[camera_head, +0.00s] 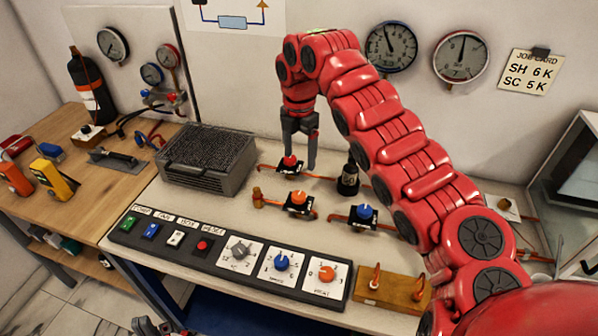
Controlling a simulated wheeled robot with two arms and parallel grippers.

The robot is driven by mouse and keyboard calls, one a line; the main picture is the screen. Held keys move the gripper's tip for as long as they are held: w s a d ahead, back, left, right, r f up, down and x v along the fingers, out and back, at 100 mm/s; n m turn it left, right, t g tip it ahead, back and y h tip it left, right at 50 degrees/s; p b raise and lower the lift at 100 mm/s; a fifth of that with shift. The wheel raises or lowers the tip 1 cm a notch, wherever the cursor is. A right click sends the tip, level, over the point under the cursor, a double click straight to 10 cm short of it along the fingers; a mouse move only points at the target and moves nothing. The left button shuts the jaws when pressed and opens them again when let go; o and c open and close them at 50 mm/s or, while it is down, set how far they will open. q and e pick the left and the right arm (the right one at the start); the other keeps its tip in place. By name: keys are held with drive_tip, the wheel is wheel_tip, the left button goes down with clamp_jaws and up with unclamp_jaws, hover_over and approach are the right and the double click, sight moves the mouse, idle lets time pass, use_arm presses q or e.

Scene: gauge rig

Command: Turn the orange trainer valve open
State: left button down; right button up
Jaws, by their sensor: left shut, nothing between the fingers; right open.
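The orange valve (298,198) is an orange knob on a small black block with copper pipe ends, on the bench behind the control panel. My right gripper (301,160) reaches in from the right, pointing down with its fingers apart. It is behind the orange valve in the picture, by the red-knobbed valve (289,162); I cannot tell whether it touches that valve. Nothing shows held in it. My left gripper (150,327) shows only partly at the bottom edge, low in front of the bench, shut and empty.
The control panel (213,256) with switches and dials runs along the front. A grey mesh-topped box (207,160) stands left. My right arm hides much of the bench's right side.

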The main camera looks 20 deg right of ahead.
wheel_tip(320, 180, up, 4)
drive_tip(key=p, duration=0.2)
drive_tip(key=shift+a+r+p, duration=0.1)
drive_tip(key=shift+p, duration=0.25)
